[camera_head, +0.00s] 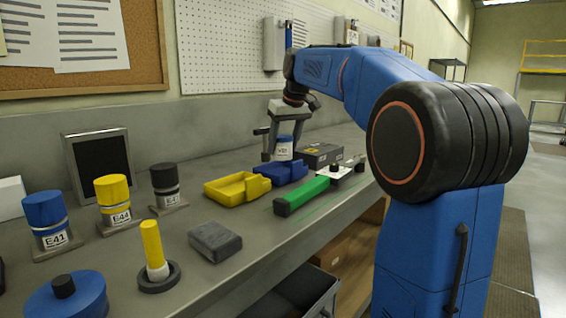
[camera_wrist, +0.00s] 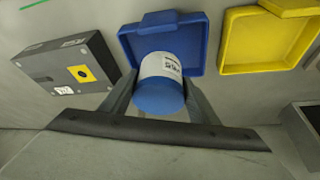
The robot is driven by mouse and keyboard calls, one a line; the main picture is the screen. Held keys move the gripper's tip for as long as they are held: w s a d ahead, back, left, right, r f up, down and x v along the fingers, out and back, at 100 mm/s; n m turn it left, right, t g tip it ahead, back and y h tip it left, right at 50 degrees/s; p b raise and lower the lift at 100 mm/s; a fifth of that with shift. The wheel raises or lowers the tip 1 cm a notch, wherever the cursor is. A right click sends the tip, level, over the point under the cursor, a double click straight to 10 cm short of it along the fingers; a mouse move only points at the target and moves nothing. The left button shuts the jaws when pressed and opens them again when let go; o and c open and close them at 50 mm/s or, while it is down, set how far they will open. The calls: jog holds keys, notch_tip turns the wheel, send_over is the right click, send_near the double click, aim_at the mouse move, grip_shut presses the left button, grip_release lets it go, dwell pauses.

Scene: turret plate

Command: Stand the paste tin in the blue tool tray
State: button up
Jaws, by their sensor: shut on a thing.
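The paste tin (camera_wrist: 160,82) is a white cylinder with a blue lid and a printed label. My gripper (camera_wrist: 158,100) is shut on it, with one finger on each side. The tin also shows upright between the fingers in the head view (camera_head: 284,149). The blue tool tray (camera_wrist: 201,50) lies beneath and beyond the tin in the wrist view. In the head view the blue tray (camera_head: 290,172) sits on the bench just below and in front of the tin. I cannot tell whether the tin touches the tray floor.
A yellow tray (camera_head: 237,189) stands left of the blue one. A dark grey box (camera_head: 320,155) is to its right, and a green-topped block (camera_head: 301,196) lies in front. Several labelled canisters, a grey block (camera_head: 215,242) and a yellow peg (camera_head: 152,245) occupy the near bench.

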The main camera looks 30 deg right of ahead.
aim_at(283, 160)
jog(key=shift+f, duration=2.6)
jog(key=shift+f, duration=0.15)
jog(key=o, duration=1.3)
jog(key=v, duration=1.1)
jog(key=shift+r, duration=0.25)
jog(key=shift+s+r, duration=0.2)
jog(key=shift+r, duration=0.2)
